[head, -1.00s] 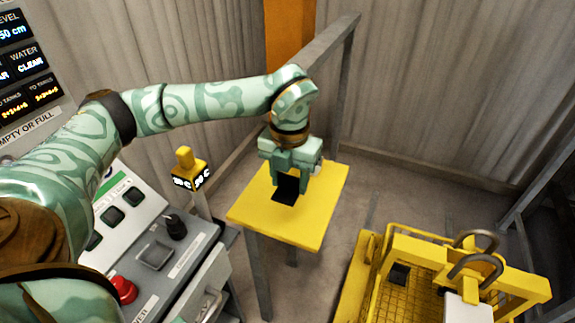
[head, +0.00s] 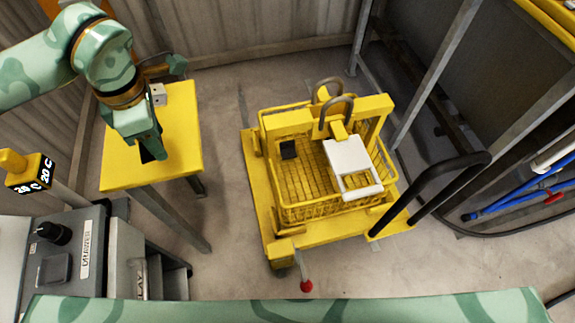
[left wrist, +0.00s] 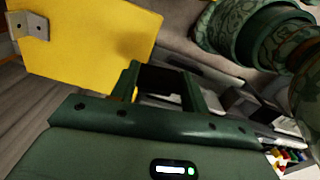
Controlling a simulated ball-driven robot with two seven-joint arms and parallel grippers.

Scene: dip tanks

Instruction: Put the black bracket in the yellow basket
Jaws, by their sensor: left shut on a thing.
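The black bracket (head: 147,155) is small, dark and partly hidden by my left gripper (head: 150,148). That gripper is shut on it over the yellow table at the left of the head view. In the left wrist view the black bracket (left wrist: 163,80) shows between the two fingers, with the yellow tabletop beyond. I cannot tell its exact height above the table. The yellow basket (head: 310,212) is a wire-mesh basket to the right, apart from the gripper. It has another small black piece (head: 289,150) inside. My right gripper is not in view.
A grey bracket (head: 158,94) stands on the yellow table (head: 185,130). Hooked handles (head: 338,105) and a white plate (head: 350,160) are at the basket's top. A black rail (head: 440,180) is right of it. Floor lies between table and basket.

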